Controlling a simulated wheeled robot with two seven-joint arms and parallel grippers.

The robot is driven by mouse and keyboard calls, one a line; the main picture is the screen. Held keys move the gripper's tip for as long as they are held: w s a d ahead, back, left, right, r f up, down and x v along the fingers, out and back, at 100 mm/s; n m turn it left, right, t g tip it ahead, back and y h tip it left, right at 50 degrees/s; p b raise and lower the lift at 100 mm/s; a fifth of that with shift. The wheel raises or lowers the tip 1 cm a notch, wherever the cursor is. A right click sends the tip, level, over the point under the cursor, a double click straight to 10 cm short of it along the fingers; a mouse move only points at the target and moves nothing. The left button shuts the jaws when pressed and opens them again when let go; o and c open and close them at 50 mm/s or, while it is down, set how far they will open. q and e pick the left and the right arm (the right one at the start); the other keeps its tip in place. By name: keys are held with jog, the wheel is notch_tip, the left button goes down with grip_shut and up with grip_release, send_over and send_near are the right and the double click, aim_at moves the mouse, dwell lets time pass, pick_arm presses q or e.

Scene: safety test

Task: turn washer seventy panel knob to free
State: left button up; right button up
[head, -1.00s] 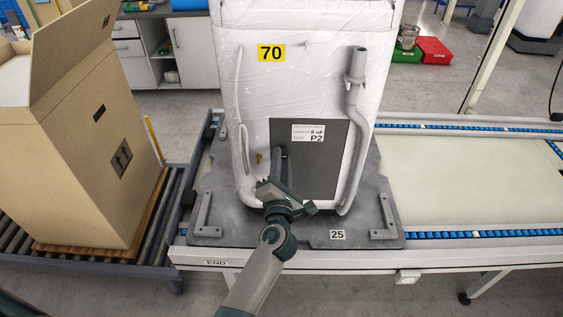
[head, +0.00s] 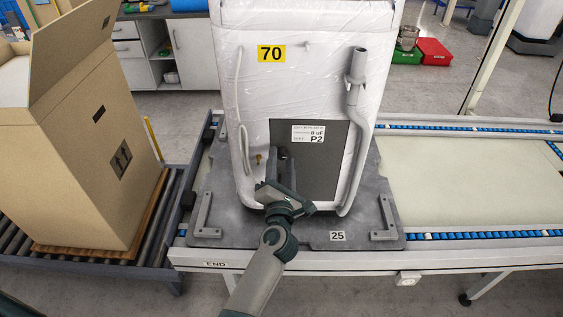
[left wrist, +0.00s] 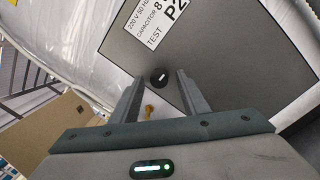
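The washer (head: 310,85) stands upright in clear wrap, with a yellow 70 label (head: 271,53). Its lower back has a dark grey panel (head: 325,170) with a white P2 sticker (head: 314,134). The left wrist view shows the panel's small round black knob (left wrist: 160,77), with a light mark, near the panel edge. My left gripper (head: 283,165) is in front of this panel. Its two fingers are apart with the knob seen between their tips (left wrist: 160,82); contact cannot be told. In the head view the fingers largely hide the knob. My right gripper is not in view.
A brass fitting (left wrist: 149,109) sits beside the panel, close to the fingers. A grey hose (head: 356,110) runs down the washer's right side. The washer stands on a grey pallet (head: 285,234) marked 25. An open cardboard box (head: 80,150) stands left; the conveyor (head: 465,185) at right is clear.

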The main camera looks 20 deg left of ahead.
pick_arm(q)
jog(key=shift+s, duration=0.1)
jog(key=b+v, duration=0.2)
jog(key=v, duration=0.9)
jog(key=shift+s+b, duration=0.3)
jog(key=shift+s, duration=0.1)
jog(key=shift+d+f, duration=0.15)
jog(key=shift+d, duration=0.05)
